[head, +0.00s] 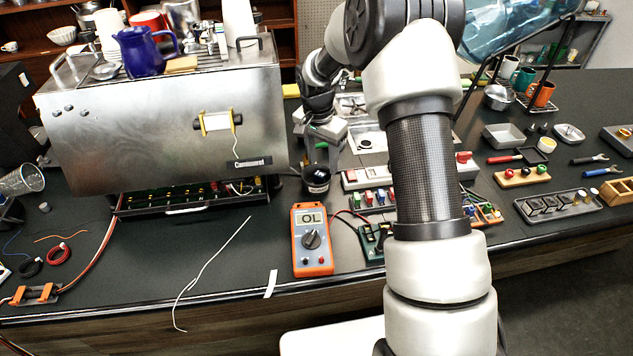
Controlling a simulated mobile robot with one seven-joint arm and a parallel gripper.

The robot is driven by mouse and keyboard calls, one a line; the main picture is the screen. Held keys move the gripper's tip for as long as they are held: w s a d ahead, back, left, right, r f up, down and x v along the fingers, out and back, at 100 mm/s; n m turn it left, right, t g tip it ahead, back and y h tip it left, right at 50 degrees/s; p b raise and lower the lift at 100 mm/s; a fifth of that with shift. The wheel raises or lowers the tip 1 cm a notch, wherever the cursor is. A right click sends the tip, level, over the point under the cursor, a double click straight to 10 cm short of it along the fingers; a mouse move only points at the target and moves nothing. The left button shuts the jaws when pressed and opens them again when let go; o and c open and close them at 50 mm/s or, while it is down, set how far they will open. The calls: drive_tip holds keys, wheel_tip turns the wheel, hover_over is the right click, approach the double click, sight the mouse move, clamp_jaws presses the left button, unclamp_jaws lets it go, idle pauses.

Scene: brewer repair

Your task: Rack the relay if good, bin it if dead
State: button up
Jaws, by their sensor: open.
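My gripper (322,165) is open above the bench, right of the brewer, with its fingers pointing down close to a small black cup (316,180). I cannot tell whether anything is between the fingers. An orange multimeter (312,240) lies in front of the cup, and its display seems to read OL. A green test board (371,241) with red and black leads sits right of the meter, partly behind my arm. Several dark blocks, possibly relays, stand in a grey tray (571,215) at the right. I cannot single out the task's relay or a labelled dead bin.
The steel brewer (165,130) stands at the left with its lower board tray (190,203) exposed. A blue jug (141,52) and cups stand on top. A loose white wire (212,262) crosses the front bench. My arm hides the middle right. Colored blocks (375,199) stand in a rack.

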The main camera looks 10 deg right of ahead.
wheel_tip(320, 180, up, 16)
drive_tip(key=s+a, duration=0.1)
drive_tip(key=shift+s+a+r+b, duration=0.2)
drive_tip(key=shift+b, duration=0.2)
drive_tip(key=s+r+n+t, duration=0.1)
drive_tip(key=s+r+n, duration=0.1)
drive_tip(key=s+r, duration=0.5)
drive_tip(key=s+d+n+t+y, duration=0.1)
drive_tip(key=s+n+t, duration=0.2)
drive_tip(key=s, duration=2.1)
drive_tip(key=n, duration=0.4)
drive_tip(key=shift+s+d+r+t, duration=0.15)
drive_tip(key=shift+d+r+t, duration=0.1)
drive_tip(key=shift+d+t, duration=0.1)
